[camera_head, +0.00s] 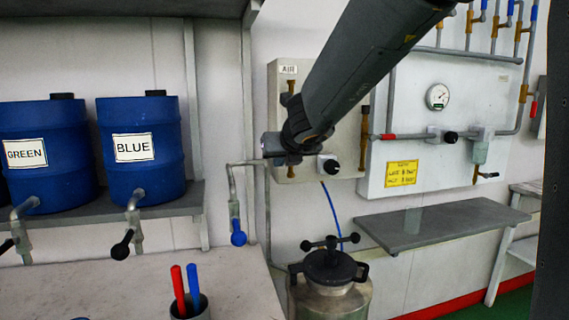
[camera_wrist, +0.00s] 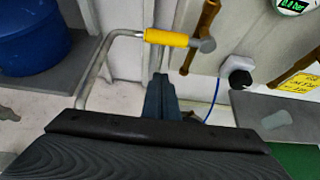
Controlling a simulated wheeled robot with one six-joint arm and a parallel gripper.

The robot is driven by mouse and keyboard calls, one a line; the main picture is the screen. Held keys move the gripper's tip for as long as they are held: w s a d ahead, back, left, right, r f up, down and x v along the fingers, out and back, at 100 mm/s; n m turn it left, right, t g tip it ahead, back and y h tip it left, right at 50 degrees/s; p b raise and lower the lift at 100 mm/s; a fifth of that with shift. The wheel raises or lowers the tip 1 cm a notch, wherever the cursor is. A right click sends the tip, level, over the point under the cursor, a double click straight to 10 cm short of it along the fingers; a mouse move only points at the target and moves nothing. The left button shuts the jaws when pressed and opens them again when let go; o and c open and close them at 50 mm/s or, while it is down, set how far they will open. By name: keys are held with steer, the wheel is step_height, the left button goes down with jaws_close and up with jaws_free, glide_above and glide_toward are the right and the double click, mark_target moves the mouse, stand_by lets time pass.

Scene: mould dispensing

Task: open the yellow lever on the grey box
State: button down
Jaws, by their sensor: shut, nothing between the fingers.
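The grey box (camera_head: 273,95) hangs on the back wall under an AIR label, partly covered by my arm. In the wrist view the yellow lever (camera_wrist: 165,38) lies roughly level across the picture in front of the box face (camera_wrist: 243,35), with a grey end piece at its right. I cannot make the lever out in the head view, where my arm covers that area. My gripper (camera_wrist: 160,80) is shut and empty. Its fingertips show just below the lever in the wrist view; I cannot tell whether they touch it.
A bent grey pipe (camera_wrist: 96,68) runs left of the lever. A black knob (camera_head: 331,167) sits on the box's lower right. A blue hose (camera_head: 331,204) hangs below. A lidded metal pot (camera_head: 330,297) stands underneath, and a grey shelf (camera_head: 440,226) is at right.

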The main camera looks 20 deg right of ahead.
steer(key=shift+w+r+p, duration=1.35)
steer(key=shift+w+p, duration=0.05)
steer(key=shift+p, duration=0.45)
